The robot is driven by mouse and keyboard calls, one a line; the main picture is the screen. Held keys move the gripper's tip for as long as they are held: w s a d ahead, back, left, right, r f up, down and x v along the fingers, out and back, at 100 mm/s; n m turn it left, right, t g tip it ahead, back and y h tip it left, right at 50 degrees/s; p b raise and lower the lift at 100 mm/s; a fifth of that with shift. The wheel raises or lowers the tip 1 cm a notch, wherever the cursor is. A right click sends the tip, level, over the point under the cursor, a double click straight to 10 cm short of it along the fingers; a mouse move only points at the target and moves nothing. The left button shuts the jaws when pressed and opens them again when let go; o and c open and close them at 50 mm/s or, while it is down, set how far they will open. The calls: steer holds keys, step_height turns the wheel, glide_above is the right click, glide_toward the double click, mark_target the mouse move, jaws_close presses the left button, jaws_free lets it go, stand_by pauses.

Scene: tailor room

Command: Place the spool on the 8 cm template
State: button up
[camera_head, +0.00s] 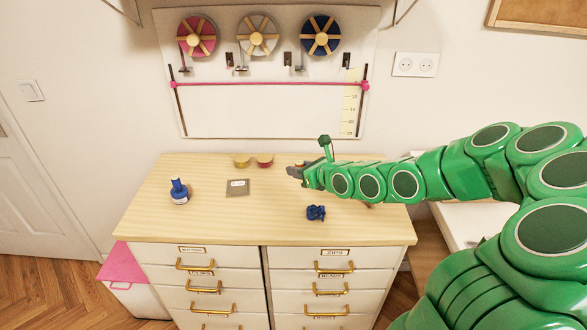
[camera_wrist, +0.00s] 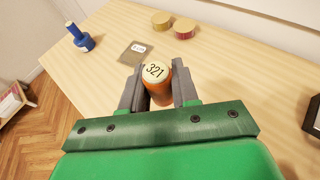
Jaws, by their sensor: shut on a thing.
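My gripper (camera_wrist: 158,88) is shut on an orange spool (camera_wrist: 159,92) with a pale top marked "321". The spool looks upright between the grey fingers in the wrist view. In the head view my gripper (camera_head: 295,172) is over the back middle of the table, and the spool is mostly hidden there. A grey square template (camera_head: 238,188) with a small white label lies flat on the table, left of my gripper. It also shows in the wrist view (camera_wrist: 129,60), beyond the spool and a little left. The label is too small to read.
A blue bottle-like object (camera_head: 179,191) stands at the table's left. A yellow tin (camera_head: 242,161) and a red tin (camera_head: 265,160) stand at the back. A small dark blue object (camera_head: 316,212) lies near the front. The wood top (camera_head: 270,225) around the template is mostly clear.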

steer(key=s+a, duration=0.6)
steer(key=a, duration=0.5)
glide_above(245, 193)
steer(key=shift+g, duration=0.3)
steer(key=shift+s+f, duration=0.1)
steer(key=shift+f, duration=6.15)
steer(key=shift+f, duration=0.1)
steer(key=o, duration=1)
